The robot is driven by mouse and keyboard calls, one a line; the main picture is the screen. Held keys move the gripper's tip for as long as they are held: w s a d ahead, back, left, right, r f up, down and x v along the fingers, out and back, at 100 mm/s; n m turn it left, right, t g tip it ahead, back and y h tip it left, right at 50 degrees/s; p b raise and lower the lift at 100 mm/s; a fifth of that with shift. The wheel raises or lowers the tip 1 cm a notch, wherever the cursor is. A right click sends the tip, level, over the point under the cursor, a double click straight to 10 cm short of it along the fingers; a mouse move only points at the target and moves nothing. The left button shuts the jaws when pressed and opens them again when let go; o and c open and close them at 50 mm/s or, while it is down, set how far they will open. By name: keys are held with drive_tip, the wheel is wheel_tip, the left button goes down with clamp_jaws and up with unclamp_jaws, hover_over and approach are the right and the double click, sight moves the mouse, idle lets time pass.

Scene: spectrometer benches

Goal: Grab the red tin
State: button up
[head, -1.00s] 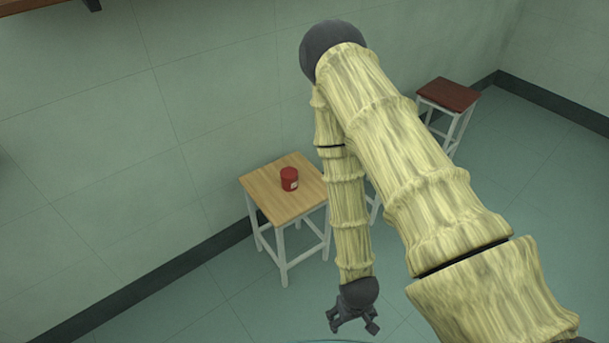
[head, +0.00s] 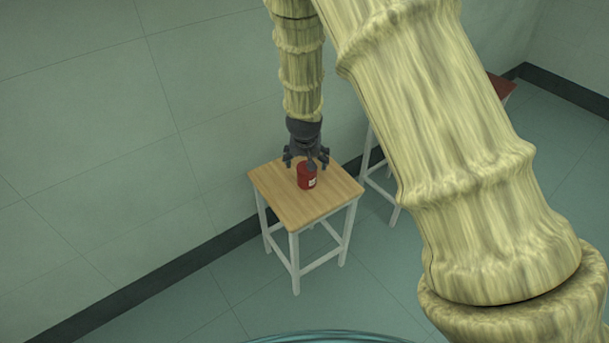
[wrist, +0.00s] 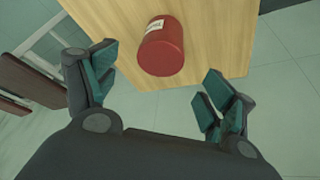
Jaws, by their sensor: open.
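The red tin (head: 306,177) stands on the wooden top of a small stool (head: 275,191) with white legs. It has a white label. In the wrist view the red tin (wrist: 161,47) is ahead of my fingers, between their lines and clear of both. My gripper (head: 306,160) is open and points down, at or just above the tin in the head view. The wrist view shows my gripper (wrist: 160,88) with its fingers spread and nothing between them. The fingers hide part of the tin's top in the head view; I cannot tell the exact gap.
A wall (head: 90,150) with a dark skirting runs behind the stool. Another stool with a dark red-brown top (head: 500,88) stands at the right, partly hidden by my arm. The rest of the wooden top around the tin is bare.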

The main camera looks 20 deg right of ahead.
sight(307, 172)
drive_tip(key=x, duration=0.4)
drive_tip(key=shift+d+f, duration=0.3)
drive_tip(key=shift+f, duration=0.1)
drive_tip(key=shift+x, duration=2.75)
drive_tip(key=shift+w+a, duration=0.2)
drive_tip(key=shift+a, duration=0.05)
drive_tip(key=c, duration=1.2)
